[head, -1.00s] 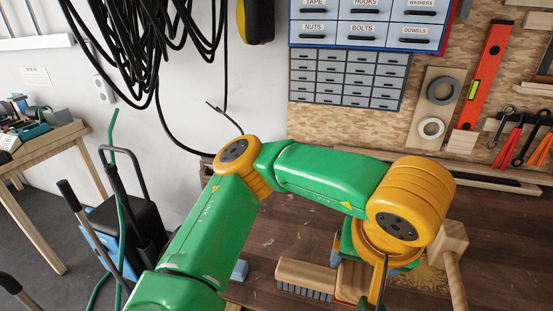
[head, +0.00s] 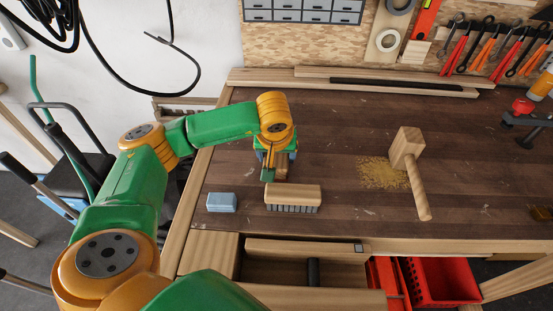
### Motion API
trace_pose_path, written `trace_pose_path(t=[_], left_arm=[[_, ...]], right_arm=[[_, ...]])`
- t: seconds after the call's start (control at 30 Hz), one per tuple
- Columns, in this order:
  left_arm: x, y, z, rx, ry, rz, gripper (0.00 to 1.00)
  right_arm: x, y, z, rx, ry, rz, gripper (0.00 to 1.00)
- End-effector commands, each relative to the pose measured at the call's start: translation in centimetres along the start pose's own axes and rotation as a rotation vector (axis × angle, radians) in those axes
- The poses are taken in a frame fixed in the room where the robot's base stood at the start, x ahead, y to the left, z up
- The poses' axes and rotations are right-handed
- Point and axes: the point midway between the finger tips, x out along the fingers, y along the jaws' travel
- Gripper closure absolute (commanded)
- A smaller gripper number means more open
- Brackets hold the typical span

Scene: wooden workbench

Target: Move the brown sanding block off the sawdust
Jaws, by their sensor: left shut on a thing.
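My left gripper (head: 274,170) points down behind the brush and is shut on a brown block (head: 283,167), which I take to be the sanding block. The fingers and wrist hide much of the block, and I cannot tell whether it touches the bench top. The sawdust (head: 376,174) is a tan patch right of the gripper, with a clear strip of bench between them. My right gripper is not in view.
A wooden mallet (head: 409,150) stands at the sawdust's right edge. A wooden brush (head: 293,193) lies just in front of my left gripper, with a blue block (head: 221,202) to its left. An open drawer (head: 305,270) sticks out at the front.

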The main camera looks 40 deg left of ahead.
Motion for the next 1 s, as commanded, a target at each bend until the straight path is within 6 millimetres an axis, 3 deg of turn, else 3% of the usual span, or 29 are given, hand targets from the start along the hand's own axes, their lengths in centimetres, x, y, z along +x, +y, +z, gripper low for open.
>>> trace_pose_path(t=[0.1, 0.47, 0.5, 0.57, 1.0], left_arm=[[1.3, 0.0, 0.7, 0.002, -0.004, -0.001, 0.84], [2.2, 0.1, 1.1, 0.001, -0.001, 0.002, 0.84], [2.1, 0.1, 1.0, 0.001, -0.002, 0.002, 0.15], [2.0, 0.1, 1.0, 0.001, -0.002, 0.002, 0.00], [1.4, 0.1, 0.8, 0.001, -0.001, 0.003, 0.00]], right_arm=[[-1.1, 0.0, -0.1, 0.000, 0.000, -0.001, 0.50], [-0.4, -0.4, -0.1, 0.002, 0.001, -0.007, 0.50], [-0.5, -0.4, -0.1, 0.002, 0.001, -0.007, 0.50], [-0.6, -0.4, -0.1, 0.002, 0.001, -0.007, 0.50], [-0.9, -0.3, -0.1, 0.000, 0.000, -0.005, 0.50]])
